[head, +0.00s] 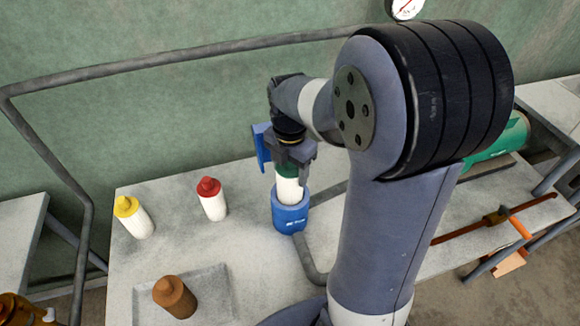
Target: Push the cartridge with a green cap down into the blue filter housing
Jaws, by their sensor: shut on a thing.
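The cartridge (288,190) is white with a green cap (287,170) at its top. Its lower end is inside the blue filter housing (290,218), with a good part of the white body showing above the rim. It looks about upright. My gripper (288,162) points down from above and is shut on the cartridge at its green cap, and the fingers hide part of the cap. The blue housing stands on the pale bench and has a blue bracket (262,147) behind it. How deep the cartridge sits is hidden by the housing wall.
A yellow-capped cartridge (134,216) and a red-capped one (211,199) stand on the bench (245,250) to the left. A grey pipe (308,260) runs beside the housing. My arm covers the right middle.

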